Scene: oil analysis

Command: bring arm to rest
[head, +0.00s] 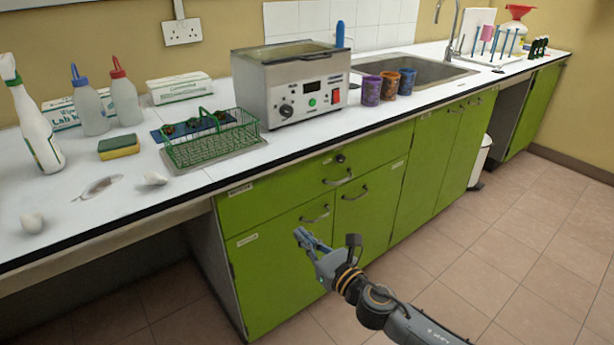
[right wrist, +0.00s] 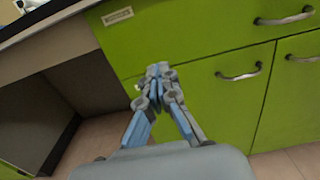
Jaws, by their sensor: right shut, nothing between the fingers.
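My right gripper (head: 301,236) is in front of the green cabinet (head: 265,275), below the worktop edge. Its arm comes in from the bottom right. In the right wrist view its fingers (right wrist: 158,72) are closed together with nothing between them, and the green cabinet doors stand beyond them. I cannot tell from these views whether the fingertips touch the cabinet front. My left gripper does not show in either view.
The white worktop (head: 110,205) holds a green wire rack (head: 210,145), a steel water bath (head: 295,85), bottles and several coloured cups. Metal handles (head: 315,214) stick out from the cabinet. Open tiled floor (head: 500,260) lies to the right.

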